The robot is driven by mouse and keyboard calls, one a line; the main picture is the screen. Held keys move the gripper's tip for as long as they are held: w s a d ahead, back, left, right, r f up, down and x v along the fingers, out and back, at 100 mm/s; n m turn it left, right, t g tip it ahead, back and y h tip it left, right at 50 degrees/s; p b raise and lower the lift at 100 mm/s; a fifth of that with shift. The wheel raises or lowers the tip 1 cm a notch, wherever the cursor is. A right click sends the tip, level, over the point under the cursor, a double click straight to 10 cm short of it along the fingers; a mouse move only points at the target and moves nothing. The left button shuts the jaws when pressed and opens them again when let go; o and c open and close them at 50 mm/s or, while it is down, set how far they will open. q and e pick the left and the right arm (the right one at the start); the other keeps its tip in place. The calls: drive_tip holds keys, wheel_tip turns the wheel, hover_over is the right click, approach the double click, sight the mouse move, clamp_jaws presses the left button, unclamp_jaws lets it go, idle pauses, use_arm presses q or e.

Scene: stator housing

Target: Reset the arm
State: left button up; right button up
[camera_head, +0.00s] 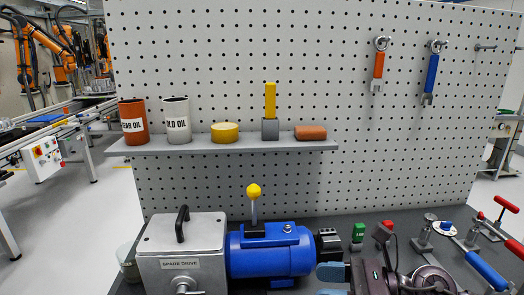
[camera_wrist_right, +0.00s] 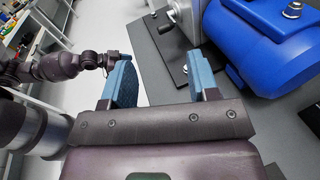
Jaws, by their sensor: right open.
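My right gripper (camera_head: 328,281) is at the bottom of the head view, right of the blue motor, with its blue-grey fingers pointing left. In the right wrist view its fingers stand wide apart (camera_wrist_right: 160,75) with nothing between them. In that wrist view a dark jointed arm of mine (camera_wrist_right: 60,67) reaches in from the left. No left arm shows in the head view.
The blue motor (camera_head: 270,252) with its grey spare drive box (camera_head: 182,248) stands on the bench near my right gripper. Clamps (camera_head: 480,262) and red and green blocks lie right. A shelf (camera_head: 235,146) on the pegboard holds cans and blocks. Two wrenches hang above.

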drive_tip(key=w+d+m+t+h, duration=0.1)
drive_tip(key=d+m+t+h, duration=0.6)
drive_tip(key=m, duration=0.8)
drive_tip(key=w+d+m+t+h, duration=0.1)
drive_tip(key=d+m+t+h, duration=0.25)
drive_tip(key=m+t, duration=0.8)
drive_tip(key=s+d+f+m+g+h, duration=0.2)
drive_tip(key=f+m, duration=0.1)
drive_tip(key=m, duration=0.2)
drive_tip(key=s+d+f+m+g+h, duration=0.2)
drive_tip(key=f+m+g+h, duration=0.1)
drive_tip(key=m, duration=0.1)
drive_tip(key=s+d+f+m+g+h, duration=0.2)
drive_tip(key=f+m+h, duration=0.1)
drive_tip(key=m, duration=0.2)
drive_tip(key=shift+d+f+m+g+h, duration=0.1)
drive_tip(key=shift+f+m+g+h, duration=0.15)
drive_tip(key=shift+f+m+g, duration=0.1)
drive_tip(key=s+f+m+g+y, duration=0.1)
drive_tip(key=s+f+m+g, duration=0.45)
drive_tip(key=s, duration=0.35)
drive_tip(key=s+f+m+g+y, duration=0.1)
drive_tip(key=s+f+m+g, duration=0.4)
drive_tip(key=s, duration=0.5)
drive_tip(key=w+f+n+t, duration=0.2)
drive_tip(key=w+f+t, duration=0.5)
drive_tip(key=f, duration=0.3)
drive_tip(key=shift+w+a, duration=0.35)
drive_tip(key=shift+w, duration=0.05)
